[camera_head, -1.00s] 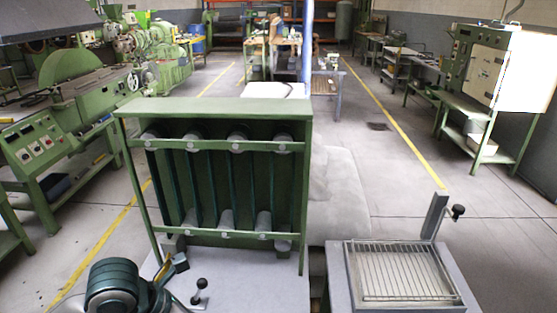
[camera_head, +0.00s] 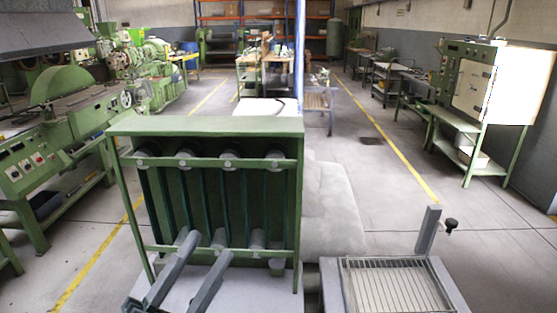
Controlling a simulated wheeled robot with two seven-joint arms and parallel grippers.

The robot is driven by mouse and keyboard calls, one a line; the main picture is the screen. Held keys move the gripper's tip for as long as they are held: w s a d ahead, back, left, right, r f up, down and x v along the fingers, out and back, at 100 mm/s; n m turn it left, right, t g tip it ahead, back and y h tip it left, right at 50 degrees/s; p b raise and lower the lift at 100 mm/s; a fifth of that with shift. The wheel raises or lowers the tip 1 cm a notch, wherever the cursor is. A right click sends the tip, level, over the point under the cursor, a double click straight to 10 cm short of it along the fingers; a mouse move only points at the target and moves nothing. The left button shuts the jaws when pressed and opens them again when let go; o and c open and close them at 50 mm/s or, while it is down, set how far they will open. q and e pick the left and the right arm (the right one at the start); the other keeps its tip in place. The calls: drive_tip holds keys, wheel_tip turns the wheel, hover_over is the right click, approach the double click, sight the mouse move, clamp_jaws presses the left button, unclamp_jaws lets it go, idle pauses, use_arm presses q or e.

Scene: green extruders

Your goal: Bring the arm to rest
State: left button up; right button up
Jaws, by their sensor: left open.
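My left gripper (camera_head: 213,244) comes in from the bottom left. Its two long grey fingers lie side by side with a gap between them, open, with nothing seen held. They slant up and right in the picture, their tips overlapping the lower rail of the green rack (camera_head: 210,125). I cannot tell whether they touch it. The rest of my left arm is barely in view, cut off at the bottom edge. My right gripper is not in view.
The rack holds grey cylinders (camera_head: 257,238) in two rows. A wire-grid plate (camera_head: 392,285) with a knobbed post (camera_head: 428,232) stands at the right. Green machines (camera_head: 60,110) line the left, and a green-framed cabinet (camera_head: 490,80) stands at right.

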use_arm(q)
drive_tip(key=w+a+f+n+y, duration=0.4)
drive_tip(key=a+f+n+y, duration=0.5)
drive_tip(key=f+n+y, duration=0.3)
drive_tip(key=s+a+f+n+g+y, duration=0.2)
drive_tip(key=f+n+g, duration=0.1)
drive_tip(key=f, duration=0.4)
drive_tip(key=s+a+f+n+g+y, duration=0.2)
drive_tip(key=a+f+g, duration=0.1)
drive_tip(key=f, duration=0.3)
drive_tip(key=s+d+f+n+g+h, duration=0.25)
drive_tip(key=s+f+g, duration=0.85)
drive_tip(key=s+f, duration=0.85)
wheel_tip(320, 180, down, 27)
drive_tip(key=s, duration=0.2)
drive_tip(key=s+a+f+m+g+y, duration=0.1)
drive_tip(key=s+a+f+g, duration=0.1)
drive_tip(key=s+f, duration=1.6)
drive_tip(key=shift+a+f, duration=0.15)
